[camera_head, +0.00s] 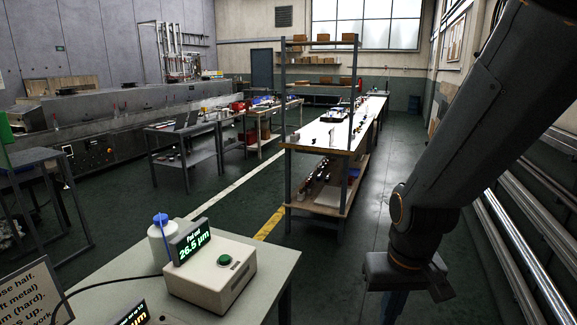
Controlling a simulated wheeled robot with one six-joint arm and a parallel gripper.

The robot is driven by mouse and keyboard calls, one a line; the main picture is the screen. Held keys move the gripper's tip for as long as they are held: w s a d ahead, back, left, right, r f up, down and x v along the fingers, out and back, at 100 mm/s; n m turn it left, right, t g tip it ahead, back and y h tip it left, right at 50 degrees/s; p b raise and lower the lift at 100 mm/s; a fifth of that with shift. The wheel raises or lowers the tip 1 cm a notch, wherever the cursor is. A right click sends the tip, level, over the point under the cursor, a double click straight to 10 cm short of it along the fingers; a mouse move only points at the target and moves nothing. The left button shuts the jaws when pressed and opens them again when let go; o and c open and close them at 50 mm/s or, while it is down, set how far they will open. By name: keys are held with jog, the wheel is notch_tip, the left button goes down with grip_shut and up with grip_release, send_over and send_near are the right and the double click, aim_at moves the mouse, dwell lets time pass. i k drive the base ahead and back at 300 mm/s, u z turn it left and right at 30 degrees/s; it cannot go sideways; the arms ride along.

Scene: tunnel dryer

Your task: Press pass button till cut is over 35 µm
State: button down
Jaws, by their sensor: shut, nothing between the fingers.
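A beige control box (209,283) sits on the near pale bench top. Its display (190,242) reads "Pad cut 26.5 µm" in green. A round green button (225,260) is on the box's top, right of the display, uncovered. My gripper (394,308) hangs from my arm at the lower right, pointing down. It is shut and empty, clear of the bench and well to the right of the button. Its fingertips are partly hidden or cut off by the lower frame edge.
A white bottle with a blue cap (160,240) stands left of the box. A second display (131,315) and a sign (35,295) are partly cut off at lower left. A long workbench with a shelf frame (325,137) stands behind; metal rails (525,250) line the right.

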aim_at(225, 258)
jog(key=u, duration=1.2)
